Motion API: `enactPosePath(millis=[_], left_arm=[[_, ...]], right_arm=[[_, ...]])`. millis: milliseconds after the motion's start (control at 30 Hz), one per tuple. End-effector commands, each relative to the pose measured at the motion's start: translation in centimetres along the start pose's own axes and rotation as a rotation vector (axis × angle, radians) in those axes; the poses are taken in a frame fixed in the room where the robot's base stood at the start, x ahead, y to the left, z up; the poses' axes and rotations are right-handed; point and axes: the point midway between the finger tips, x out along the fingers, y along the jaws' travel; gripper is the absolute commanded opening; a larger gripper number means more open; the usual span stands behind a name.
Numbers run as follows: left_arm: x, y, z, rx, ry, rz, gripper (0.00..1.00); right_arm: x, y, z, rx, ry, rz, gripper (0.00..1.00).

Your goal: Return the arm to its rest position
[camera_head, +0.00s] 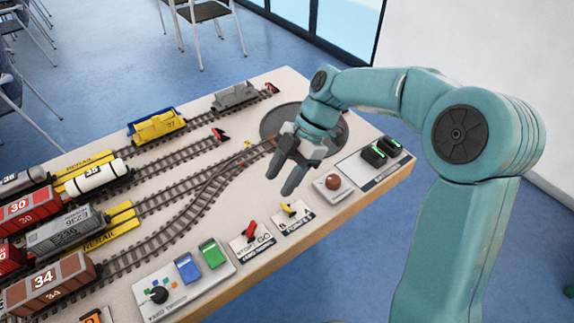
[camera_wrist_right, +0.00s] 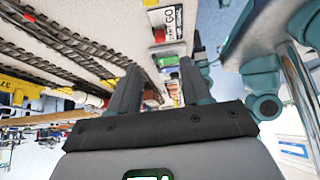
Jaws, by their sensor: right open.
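My right arm (camera_head: 455,160) is teal and reaches in from the right in the head view. Its right gripper (camera_head: 286,180) hangs over the front right of the model railway table, above the board near the round dark turntable. Its two dark fingers are apart with nothing between them. In the right wrist view, the right gripper (camera_wrist_right: 158,85) also shows two spread, empty fingers, with the table's control panels beyond them. My left gripper is not in view.
The table (camera_head: 245,262) carries tracks with several wagons, including a brown wagon (camera_head: 50,283) and a yellow one (camera_head: 158,127). Switch panels, a red lever (camera_head: 249,230) and a brown knob (camera_head: 333,182) line its front edge. A white wall (camera_head: 480,70) stands at the right. Chairs stand behind.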

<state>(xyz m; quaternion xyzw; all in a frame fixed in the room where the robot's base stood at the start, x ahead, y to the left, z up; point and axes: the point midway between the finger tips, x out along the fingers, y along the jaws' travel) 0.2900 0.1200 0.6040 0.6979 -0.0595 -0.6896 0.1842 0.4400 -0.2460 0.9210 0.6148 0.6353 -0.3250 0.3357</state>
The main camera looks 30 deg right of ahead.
Motion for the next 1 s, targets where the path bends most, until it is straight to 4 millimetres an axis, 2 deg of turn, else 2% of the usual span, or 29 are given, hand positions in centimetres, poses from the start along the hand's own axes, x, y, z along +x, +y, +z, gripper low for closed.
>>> enactPosePath(millis=[100,233,1000], left_arm=[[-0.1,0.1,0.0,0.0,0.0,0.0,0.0],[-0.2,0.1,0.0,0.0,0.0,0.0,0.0],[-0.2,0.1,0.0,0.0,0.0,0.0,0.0]], right_arm=[[-1.6,0.1,0.0,0.0,0.0,0.002,0.48],[-2.3,0.0,0.0,0.0,0.0,0.0,0.48],[-2.3,-0.1,0.0,0.0,0.001,0.0,0.48]])
